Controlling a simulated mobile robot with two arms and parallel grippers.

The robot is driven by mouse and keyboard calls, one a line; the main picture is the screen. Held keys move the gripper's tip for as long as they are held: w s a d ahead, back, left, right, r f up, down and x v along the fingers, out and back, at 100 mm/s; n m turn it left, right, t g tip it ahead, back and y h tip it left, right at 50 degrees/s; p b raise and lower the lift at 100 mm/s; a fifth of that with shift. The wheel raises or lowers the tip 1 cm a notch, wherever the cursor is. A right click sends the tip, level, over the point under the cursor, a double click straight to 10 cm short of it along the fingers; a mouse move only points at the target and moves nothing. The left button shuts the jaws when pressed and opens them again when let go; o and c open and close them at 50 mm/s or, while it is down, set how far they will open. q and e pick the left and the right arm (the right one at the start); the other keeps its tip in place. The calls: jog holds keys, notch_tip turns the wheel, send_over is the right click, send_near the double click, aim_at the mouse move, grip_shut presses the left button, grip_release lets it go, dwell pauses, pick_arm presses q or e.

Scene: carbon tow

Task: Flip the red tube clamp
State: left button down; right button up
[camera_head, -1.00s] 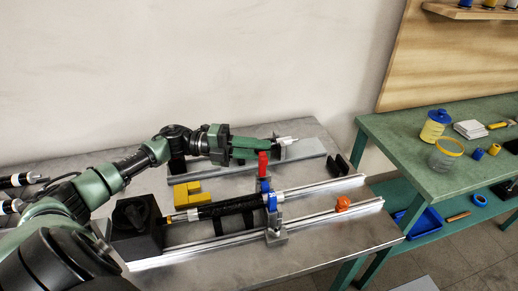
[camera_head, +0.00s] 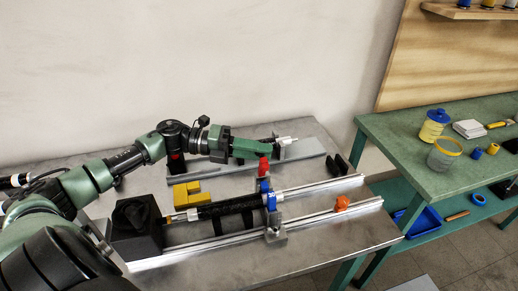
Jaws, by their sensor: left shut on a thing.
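The red tube clamp (camera_head: 263,166) stands near the middle of the metal table, just behind the blue clamp (camera_head: 266,186) on the black tube (camera_head: 222,206). My left gripper (camera_head: 268,147) reaches in from the left above the rear rail, its front end over the red clamp. It is shut at the clamp, but the exact contact between jaws and clamp is too small to see. The clamp's top is partly hidden at the gripper. My right gripper is out of view.
A yellow block (camera_head: 187,192) and a black block (camera_head: 137,232) lie left of the tube. Metal rails (camera_head: 325,210) cross the table, with an orange knob (camera_head: 342,203) on the front one. A green bench (camera_head: 440,175) with jars stands at the right.

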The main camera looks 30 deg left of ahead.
aim_at(266, 168)
pick_arm(q)
jog(key=d+m, duration=0.1)
jog(key=s+m+y, duration=0.1)
jog(key=m, duration=0.1)
jog(key=shift+s+d+y+p, duration=0.25)
jog(key=shift+d+y+p, duration=0.05)
jog(key=shift+d+p, duration=0.1)
jog(key=m, duration=0.1)
jog(key=s+d+m+y+p, duration=0.1)
jog(key=shift+s+d+f+m+t, duration=0.1)
jog(key=shift+s+d+m+t, duration=0.1)
jog(key=shift+m+t, duration=0.1)
jog(key=shift+s+d+f+m+t+y+p, duration=0.2)
jog(key=shift+d+f+m+y+p, duration=0.1)
jog(key=shift+m+y+p, duration=0.2)
jog(key=shift+s+d+f+m+t+y+p, duration=0.15)
jog(key=shift+s+d+m+t+y+p, duration=0.1)
jog(key=shift+m+y+p, duration=0.25)
jog(key=shift+s+d+f+m+t+y+p, duration=0.25)
jog(key=shift+f+m+t+y+p, duration=0.2)
jog(key=shift+m, duration=0.45)
jog(key=shift+d+f, duration=0.1)
jog(key=shift+f, duration=0.05)
jog(key=c, duration=1.2)
grip_release()
jog(key=shift+c, duration=0.2)
